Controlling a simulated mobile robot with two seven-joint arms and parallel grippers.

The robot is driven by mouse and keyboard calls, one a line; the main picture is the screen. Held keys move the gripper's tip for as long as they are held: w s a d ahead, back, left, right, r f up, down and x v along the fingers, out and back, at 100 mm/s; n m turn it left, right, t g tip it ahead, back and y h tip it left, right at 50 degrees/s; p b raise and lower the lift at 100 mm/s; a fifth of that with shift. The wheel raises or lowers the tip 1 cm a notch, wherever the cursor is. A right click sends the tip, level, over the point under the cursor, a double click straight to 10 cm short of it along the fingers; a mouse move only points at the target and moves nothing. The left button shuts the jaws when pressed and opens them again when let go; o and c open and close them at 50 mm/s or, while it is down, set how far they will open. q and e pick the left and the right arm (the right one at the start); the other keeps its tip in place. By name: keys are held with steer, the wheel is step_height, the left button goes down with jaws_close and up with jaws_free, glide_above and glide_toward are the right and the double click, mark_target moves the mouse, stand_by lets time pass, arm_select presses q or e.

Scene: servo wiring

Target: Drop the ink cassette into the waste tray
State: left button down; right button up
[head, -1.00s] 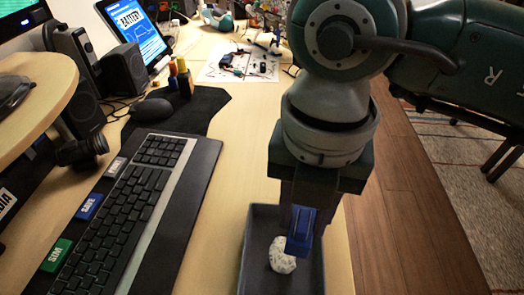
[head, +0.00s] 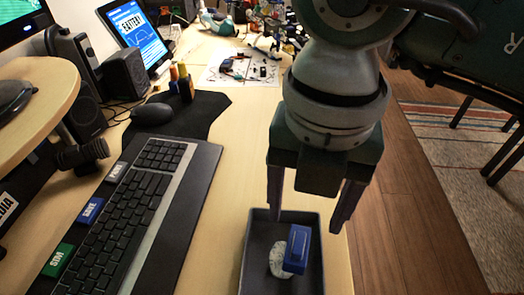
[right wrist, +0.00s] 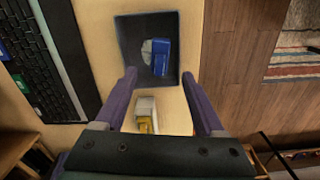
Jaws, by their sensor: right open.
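The blue ink cassette (head: 297,249) is inside the dark grey waste tray (head: 259,222), beside and partly over a whitish crumpled lump (head: 276,260). The cassette also shows in the right wrist view (right wrist: 161,57), within the tray (right wrist: 127,36) and against the lump (right wrist: 147,52). My right gripper (head: 304,224) is open and empty above the tray, its two purple-grey fingers spread wide. In the right wrist view its fingers (right wrist: 160,86) reach toward the tray's near edge with nothing between them. My left gripper is not in view.
A keyboard (head: 130,215) lies left of the tray, with a mouse (head: 152,112) on a black mat behind it. A white and yellow object (right wrist: 146,115) sits near the tray in the right wrist view. The table's right edge is close beside the tray.

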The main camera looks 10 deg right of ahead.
step_height(320, 180, up, 7)
steer(key=shift+r+p, duration=0.15)
steer(key=shift+p, duration=0.15)
